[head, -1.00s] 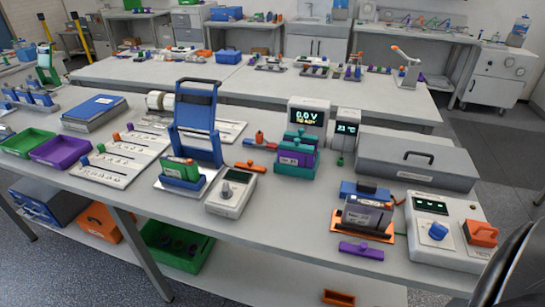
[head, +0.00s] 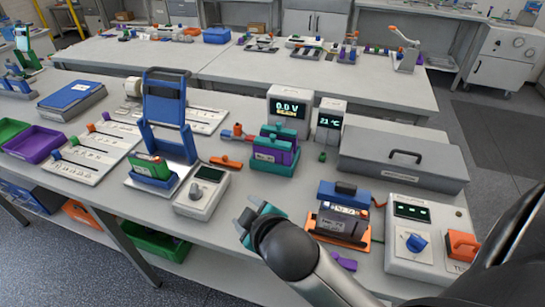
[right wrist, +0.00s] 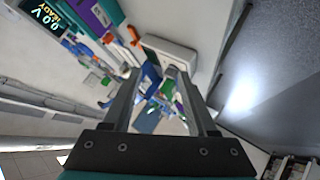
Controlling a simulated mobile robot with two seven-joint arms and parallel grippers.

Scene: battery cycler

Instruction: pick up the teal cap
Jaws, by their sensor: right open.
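The purple block (head: 287,150) stands in a teal base (head: 270,166) in front of the 0.0 V display. A teal-green piece (head: 279,133) sits on its top and looks like the teal cap. Part of this purple block (right wrist: 90,15) shows at the upper left in the right wrist view. My right gripper (head: 252,214) is open and empty, over the front part of the table. In the head view it is below and slightly left of the block, apart from it. My left gripper is not in view.
A dark battery (head: 341,220) with a blue top stands right of my right gripper, and a purple bar (head: 343,262) lies before it. A grey meter (head: 202,190) stands to the left. An orange bar (head: 226,162) lies left of the block. A grey case (head: 403,158) is behind right.

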